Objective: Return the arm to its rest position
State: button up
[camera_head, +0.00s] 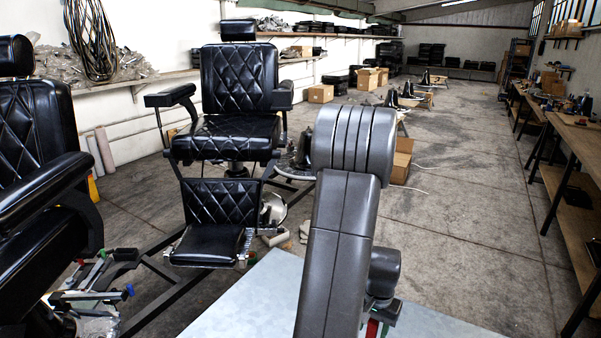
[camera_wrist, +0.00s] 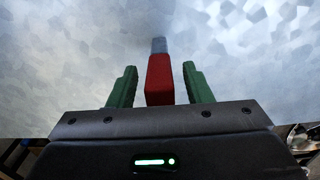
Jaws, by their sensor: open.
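My gripper (camera_wrist: 160,82) is open in the wrist view, with its two green fingers apart. A red piece with a grey tip (camera_wrist: 160,76) shows between the fingers, with a gap on each side; whether it rests on the surface beyond cannot be told. In the head view my arm rises in the foreground, folded at its elbow. A little of my gripper (camera_head: 378,329) shows behind the arm at the bottom edge, as green and red parts; the rest is hidden.
A pale grey tabletop (camera_head: 250,300) lies under my arm. A black barber chair (camera_head: 240,80) stands to the left, with another (camera_head: 35,140) at the left edge. A workbench (camera_head: 575,140) runs along the right. Open concrete floor (camera_head: 470,200) lies between.

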jog(key=shift+r, duration=0.25)
